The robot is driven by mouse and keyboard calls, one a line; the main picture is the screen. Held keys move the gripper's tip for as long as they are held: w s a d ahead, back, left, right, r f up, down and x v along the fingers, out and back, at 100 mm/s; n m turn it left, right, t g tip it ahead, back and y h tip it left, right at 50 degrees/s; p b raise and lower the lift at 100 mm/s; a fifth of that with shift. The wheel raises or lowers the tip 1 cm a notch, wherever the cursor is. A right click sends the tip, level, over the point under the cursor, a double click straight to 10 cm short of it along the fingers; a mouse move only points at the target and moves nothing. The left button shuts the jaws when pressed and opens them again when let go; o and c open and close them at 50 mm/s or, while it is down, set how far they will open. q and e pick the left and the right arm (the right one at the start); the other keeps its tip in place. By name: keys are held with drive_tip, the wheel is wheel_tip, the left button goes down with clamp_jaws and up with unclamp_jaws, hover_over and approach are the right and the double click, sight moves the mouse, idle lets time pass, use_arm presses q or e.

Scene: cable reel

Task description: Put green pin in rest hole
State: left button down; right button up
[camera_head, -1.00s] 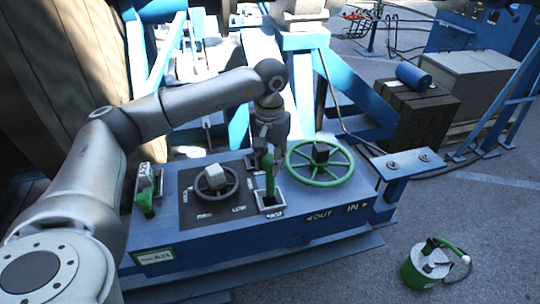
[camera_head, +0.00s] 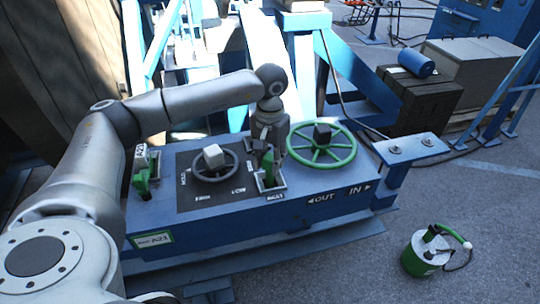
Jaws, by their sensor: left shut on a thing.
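My left gripper (camera_head: 268,145) is over the middle of the blue control panel (camera_head: 300,205), pointing down. It is shut on the top of an upright green piece (camera_head: 268,168), which stands in a pale-framed slot; I cannot tell if this is a lever or the green pin. Another green piece (camera_head: 142,183) stands in a bracket at the panel's left end. A blue ledge (camera_head: 410,152) on the panel's right has two small round fittings on top; I cannot tell if either is the rest hole. My right gripper is not in view.
A grey handwheel (camera_head: 214,165) and a green handwheel (camera_head: 321,148) flank my left gripper closely. A green and white canister (camera_head: 425,253) stands on the ground at right. Dark crates (camera_head: 415,100) stand behind. The ground at lower right is mostly clear.

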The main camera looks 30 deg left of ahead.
use_arm(q)
drive_tip(key=shift+f+b, duration=1.1)
drive_tip(key=shift+f, duration=0.25)
drive_tip(key=shift+f+b, duration=0.55)
drive_tip(key=c, duration=1)
unclamp_jaws()
drive_tip(key=shift+o, duration=0.2)
